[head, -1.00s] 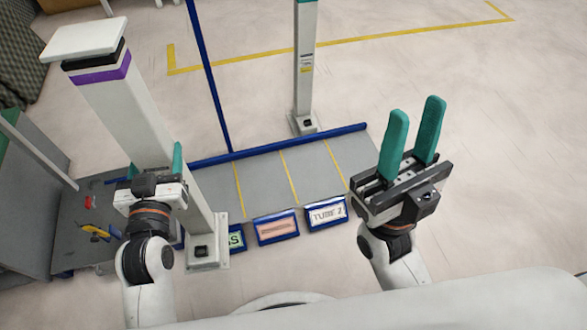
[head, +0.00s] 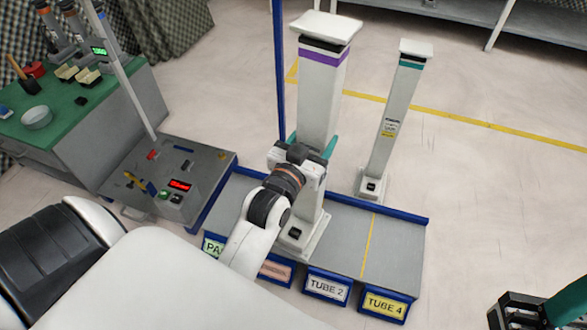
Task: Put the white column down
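The white column (head: 318,100) has a flat square top, a purple band and a square foot plate (head: 303,233). It stands nearly upright over the grey rack (head: 390,250), behind the red and TUBE 2 signs (head: 327,287). I cannot tell whether its foot touches the rack. My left gripper (head: 312,145) has its teal fingers on both sides of the column's lower half and is shut on it; the arm hides part of the shaft. My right gripper (head: 568,302) is only partly in view at the bottom right corner; its opening cannot be seen.
A slimmer column with a teal band (head: 393,120) stands on the floor behind the rack. A thin blue post (head: 279,70) rises beside the held column. A grey station (head: 170,165) with a red display is left of the rack, beside a green-topped bench (head: 70,120). Floor at right is clear.

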